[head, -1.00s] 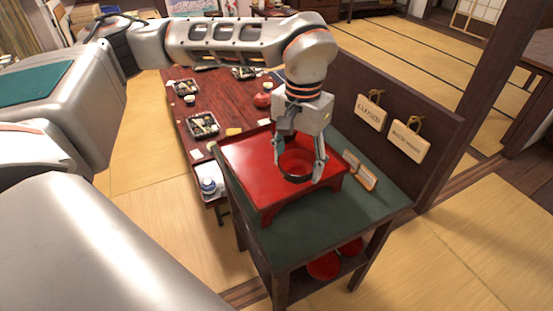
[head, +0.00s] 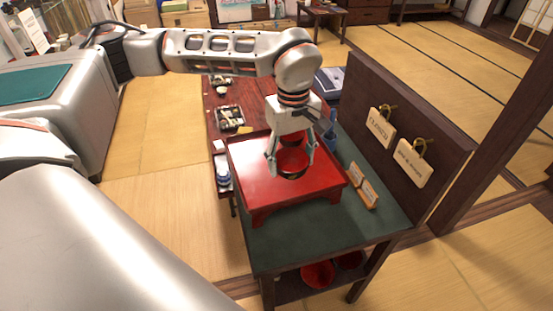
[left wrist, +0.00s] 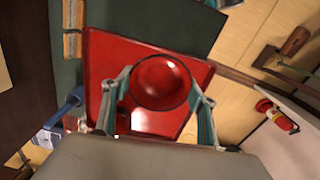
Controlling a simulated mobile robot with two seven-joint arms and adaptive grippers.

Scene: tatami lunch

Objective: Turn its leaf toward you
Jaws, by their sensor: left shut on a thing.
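A red bowl with a dark rim (head: 292,161) is between the fingers of my left gripper (head: 291,167), over the red raised tray (head: 245,172). The left gripper points down and is shut on the bowl, one finger on each side. In the left wrist view, the bowl (left wrist: 160,80) shows its glossy red inside, with the tray (left wrist: 112,48) behind it. I cannot tell whether the bowl touches the tray. No leaf mark can be made out on the bowl. My right gripper is not in view.
The tray stands on a green-topped stand (head: 290,245) with a dark upright panel holding two hanging signs (head: 381,130). Small wooden plaques (head: 369,194) stand right of the tray. Red bowls (head: 318,273) sit on the lower shelf. A long red table (head: 252,97) lies behind.

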